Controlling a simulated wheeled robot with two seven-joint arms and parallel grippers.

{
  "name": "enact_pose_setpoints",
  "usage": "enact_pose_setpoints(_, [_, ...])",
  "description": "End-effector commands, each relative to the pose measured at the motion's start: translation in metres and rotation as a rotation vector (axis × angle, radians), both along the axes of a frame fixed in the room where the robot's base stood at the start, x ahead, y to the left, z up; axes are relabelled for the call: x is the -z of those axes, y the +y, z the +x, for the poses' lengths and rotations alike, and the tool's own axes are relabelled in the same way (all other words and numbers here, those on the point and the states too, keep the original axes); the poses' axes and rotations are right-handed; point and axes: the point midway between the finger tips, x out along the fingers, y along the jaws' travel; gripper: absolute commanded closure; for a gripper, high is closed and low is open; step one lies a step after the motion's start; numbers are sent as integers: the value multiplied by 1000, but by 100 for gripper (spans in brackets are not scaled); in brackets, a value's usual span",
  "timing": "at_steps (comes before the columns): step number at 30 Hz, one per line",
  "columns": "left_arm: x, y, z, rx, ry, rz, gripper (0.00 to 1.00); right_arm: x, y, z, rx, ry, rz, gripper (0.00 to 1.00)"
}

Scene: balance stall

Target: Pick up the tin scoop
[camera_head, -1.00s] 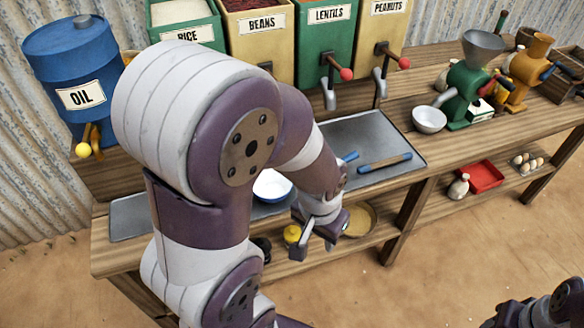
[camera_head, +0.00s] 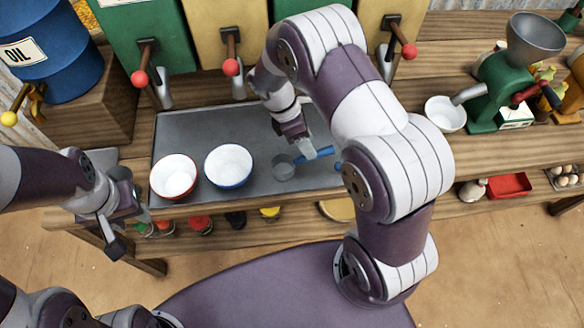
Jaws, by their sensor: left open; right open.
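The tin scoop, with a grey round cup (camera_head: 284,169) and a blue handle (camera_head: 318,155), lies on the grey metal tray (camera_head: 200,125) on the counter. My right gripper (camera_head: 307,150) is open and points down at the handle, close to where it meets the cup. Its fingers hide part of the handle, and I cannot tell whether they touch it. My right arm hides the tray's right part. My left gripper (camera_head: 118,228) is open and empty, in front of the counter's left end.
A red-rimmed bowl (camera_head: 174,176) and a blue-rimmed bowl (camera_head: 228,166) stand left of the scoop. Dispensers with red-knobbed levers (camera_head: 231,66) line the back. A white bowl (camera_head: 445,114) and a green grinder (camera_head: 497,90) stand right. A lower shelf holds small jars (camera_head: 199,223).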

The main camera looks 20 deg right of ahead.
Motion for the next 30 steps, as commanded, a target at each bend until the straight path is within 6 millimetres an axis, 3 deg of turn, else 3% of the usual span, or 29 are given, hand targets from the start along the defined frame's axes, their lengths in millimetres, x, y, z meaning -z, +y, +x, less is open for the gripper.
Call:
enact_pose_setpoints(9, [-4, 0, 0, 0, 0, 0, 57, 41, -15, -13, 2, 2, 0, 50])
enact_pose_setpoints(17, [-3, 0, 0, 0, 0, 0, 57, 48, -17, -14, 1, -3, 1, 50])
enact_pose_setpoints(19, [-3, 0, 0, 0, 0, 0, 57, 47, -17, -14, 1, -3, 1, 66])
enact_pose_setpoints(22, [-3, 0, 0, 0, 0, 0, 57, 47, -17, -14, 1, -3, 1, 99])
enact_pose_setpoints(30, [-3, 0, 0, 0, 0, 0, 57, 47, -17, -14, 1, -3, 1, 100])
